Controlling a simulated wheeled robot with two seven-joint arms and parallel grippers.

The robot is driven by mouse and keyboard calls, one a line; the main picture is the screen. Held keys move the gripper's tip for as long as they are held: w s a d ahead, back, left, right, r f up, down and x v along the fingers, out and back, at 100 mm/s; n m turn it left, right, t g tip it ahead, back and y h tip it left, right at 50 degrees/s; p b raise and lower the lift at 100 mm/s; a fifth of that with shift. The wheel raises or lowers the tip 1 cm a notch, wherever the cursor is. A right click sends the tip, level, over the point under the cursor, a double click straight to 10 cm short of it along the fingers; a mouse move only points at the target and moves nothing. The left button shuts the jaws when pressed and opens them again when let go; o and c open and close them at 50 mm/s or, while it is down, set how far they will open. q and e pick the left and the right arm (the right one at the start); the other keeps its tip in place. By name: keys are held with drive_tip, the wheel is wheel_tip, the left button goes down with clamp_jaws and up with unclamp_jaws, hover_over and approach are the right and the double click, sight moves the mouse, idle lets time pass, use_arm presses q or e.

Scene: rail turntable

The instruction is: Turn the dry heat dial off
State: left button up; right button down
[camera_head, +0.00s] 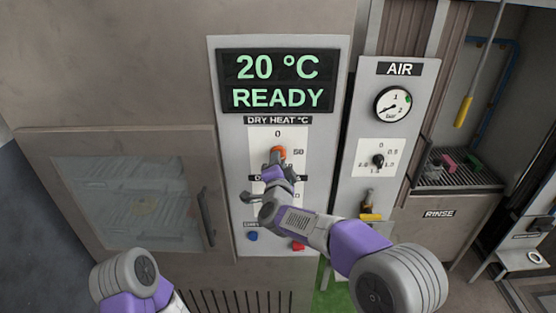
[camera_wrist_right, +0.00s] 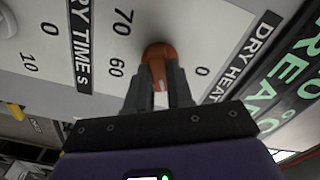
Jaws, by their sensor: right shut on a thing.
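The orange dry heat dial (camera_head: 278,152) sits on the grey panel under the DRY HEAT °C label, below the printed 0. My right gripper (camera_head: 274,166) reaches it from below and is shut on it. In the right wrist view the dial (camera_wrist_right: 160,56) is between the two dark fingertips (camera_wrist_right: 160,80). A pale mark shows on the dial between the fingers, but the exact setting is unclear. Part of the scale and the dry time dial area are hidden behind my right gripper. My left gripper is out of view; only part of my left arm shows at the bottom.
The display (camera_head: 277,82) above reads 20 °C READY. A blue button (camera_head: 252,236) and a red button (camera_head: 298,246) are low on the panel. The AIR panel (camera_head: 385,135) is to the right, and a glazed door (camera_head: 135,200) with a dark handle (camera_head: 207,218) is to the left.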

drive_tip(key=n+p, duration=0.5)
drive_tip(key=n, duration=0.7)
drive_tip(key=shift+n, duration=0.3)
idle(0.4)
drive_tip(key=c, duration=1)
unclamp_jaws()
drive_tip(key=s+b, duration=0.1)
drive_tip(key=s, duration=0.6)
drive_tip(key=shift+s, duration=0.3)
